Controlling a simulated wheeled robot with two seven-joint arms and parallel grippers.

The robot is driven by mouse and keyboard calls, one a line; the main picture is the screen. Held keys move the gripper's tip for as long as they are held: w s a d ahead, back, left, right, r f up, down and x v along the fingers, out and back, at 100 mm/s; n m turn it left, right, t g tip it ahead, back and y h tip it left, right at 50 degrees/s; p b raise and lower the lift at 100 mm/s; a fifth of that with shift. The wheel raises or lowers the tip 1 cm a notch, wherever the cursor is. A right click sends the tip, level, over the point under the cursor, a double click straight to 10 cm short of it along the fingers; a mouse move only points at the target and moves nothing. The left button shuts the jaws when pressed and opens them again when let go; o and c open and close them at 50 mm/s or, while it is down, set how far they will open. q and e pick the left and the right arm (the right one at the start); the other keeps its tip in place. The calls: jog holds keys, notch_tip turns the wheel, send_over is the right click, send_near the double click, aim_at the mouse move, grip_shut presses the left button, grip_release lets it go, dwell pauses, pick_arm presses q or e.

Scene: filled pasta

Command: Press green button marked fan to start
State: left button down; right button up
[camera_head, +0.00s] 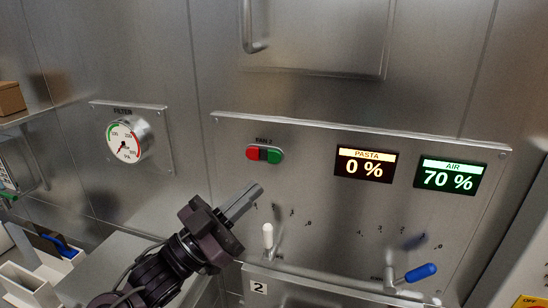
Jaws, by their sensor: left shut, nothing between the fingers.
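A red and green button pair sits on the upper left of the grey control panel (330,150). The green button (275,156) is the right half and the red button (253,153) is the left half. A small label (264,140) above them is too blurred to read surely. My left gripper (257,192) is shut and empty. In the picture its fingertips are a little below the buttons, apart from the green one, and they point up and to the right. My right gripper is out of view.
A white-tipped lever (268,236) and a blue-handled lever (418,273) stick out low on the panel. Displays read PASTA 0 % (364,167) and AIR 70 % (449,178). A round filter gauge (126,142) is at the left. A metal handle (250,30) is above.

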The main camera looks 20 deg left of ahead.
pick_arm(q)
jog(key=w, duration=0.8)
jog(key=shift+w+d, duration=0.15)
jog(key=shift+w, duration=0.15)
jog(key=shift+w, duration=0.1)
dwell(1.7)
jog(key=shift+w, duration=0.35)
jog(key=shift+w, duration=0.35)
dwell(0.6)
jog(key=shift+s, duration=0.85)
jog(key=s, duration=0.5)
dwell(0.4)
